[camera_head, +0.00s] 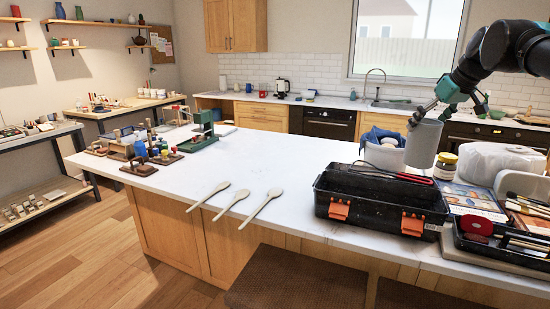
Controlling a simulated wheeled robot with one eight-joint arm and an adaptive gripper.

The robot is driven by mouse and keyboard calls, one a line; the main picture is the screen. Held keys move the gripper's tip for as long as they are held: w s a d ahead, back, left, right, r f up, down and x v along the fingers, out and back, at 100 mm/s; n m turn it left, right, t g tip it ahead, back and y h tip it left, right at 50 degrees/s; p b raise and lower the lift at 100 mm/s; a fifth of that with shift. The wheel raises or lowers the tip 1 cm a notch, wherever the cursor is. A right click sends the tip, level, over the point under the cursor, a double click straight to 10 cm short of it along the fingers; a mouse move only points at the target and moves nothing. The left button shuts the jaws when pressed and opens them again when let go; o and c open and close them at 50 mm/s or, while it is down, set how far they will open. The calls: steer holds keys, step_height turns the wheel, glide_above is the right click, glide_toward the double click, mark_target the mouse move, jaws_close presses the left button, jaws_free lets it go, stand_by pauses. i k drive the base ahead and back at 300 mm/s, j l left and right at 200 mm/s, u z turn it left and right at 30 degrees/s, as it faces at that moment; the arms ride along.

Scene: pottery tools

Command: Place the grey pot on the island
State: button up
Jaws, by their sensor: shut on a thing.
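The grey pot (424,144) is a plain cylinder, held up at the right of the head view. My gripper (436,108) comes in from the upper right and is shut on the pot's upper rim. The pot hangs roughly upright above the right part of the island (270,158), behind the black toolbox. I cannot tell if its base touches anything. The island has a white marble-like top and wooden sides.
A black toolbox (378,208) with orange latches stands on the island's right. A lidded jar (445,166), a white round form (497,163) and a tool tray (500,240) crowd the right end. Wooden spoons (233,199) lie at the front edge. The island's middle is clear.

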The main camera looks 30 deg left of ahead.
mark_target(219, 164)
steer(key=j, duration=0.55)
steer(key=k+j, duration=0.15)
steer(key=j, duration=0.4)
steer(key=j+z, duration=0.1)
steer(key=j, duration=0.45)
steer(key=k+j, duration=0.15)
steer(key=j, duration=0.4)
steer(key=j+z, duration=0.1)
steer(key=j, duration=2.35)
steer(key=k, duration=0.05)
